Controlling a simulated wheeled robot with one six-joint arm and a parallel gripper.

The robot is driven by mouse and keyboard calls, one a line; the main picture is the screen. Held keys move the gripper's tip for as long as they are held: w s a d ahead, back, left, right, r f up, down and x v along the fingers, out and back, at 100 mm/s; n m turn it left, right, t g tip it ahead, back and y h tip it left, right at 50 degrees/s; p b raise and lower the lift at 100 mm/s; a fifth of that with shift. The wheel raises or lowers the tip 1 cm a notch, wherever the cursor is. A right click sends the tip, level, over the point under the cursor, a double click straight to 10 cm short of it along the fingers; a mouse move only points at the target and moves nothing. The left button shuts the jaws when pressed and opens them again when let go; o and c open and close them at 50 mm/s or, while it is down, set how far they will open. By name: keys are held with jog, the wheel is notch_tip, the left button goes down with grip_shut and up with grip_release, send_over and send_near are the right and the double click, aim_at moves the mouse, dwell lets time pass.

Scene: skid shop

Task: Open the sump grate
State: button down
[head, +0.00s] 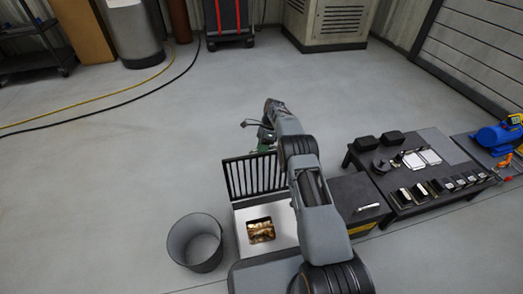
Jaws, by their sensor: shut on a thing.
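The sump grate (243,179), a dark frame with several parallel bars, stands raised at a steep angle along the far edge of a pale sump surround (283,222). The sump opening (262,231) is uncovered in the surround, with something brown and shiny inside. My arm reaches over the right part of the grate and hides it. My gripper (266,146) is at the grate's upper edge and is shut on it. The fingertips are small and partly hidden, so the exact contact does not show.
A grey bin (196,243) stands close left of the sump. A low dark bench (435,205) with small parts and a dark cabinet (352,193) are at right. A hose (115,93) and a black cable (120,108) cross the floor at far left. Floor beyond the grate is clear.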

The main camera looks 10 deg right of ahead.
jog(key=c, duration=1.4)
grip_release()
jog(key=shift+f, duration=0.35)
jog(key=shift+o, duration=1.4)
jog(key=shift+d+r, duration=0.1)
jog(key=shift+r, duration=0.1)
jog(key=shift+r, duration=0.3)
notch_tip(320, 180, up, 3)
jog(key=shift+f+p, duration=0.15)
jog(key=shift+p, duration=0.75)
jog(key=s+r+p, duration=0.2)
jog(key=r, duration=0.1)
jog(key=s+r+p, duration=0.2)
jog(key=s+r, duration=0.1)
jog(key=shift+r, duration=0.2)
jog(key=s+r+p, duration=0.3)
jog(key=s, duration=0.6)
jog(key=shift+d, duration=0.15)
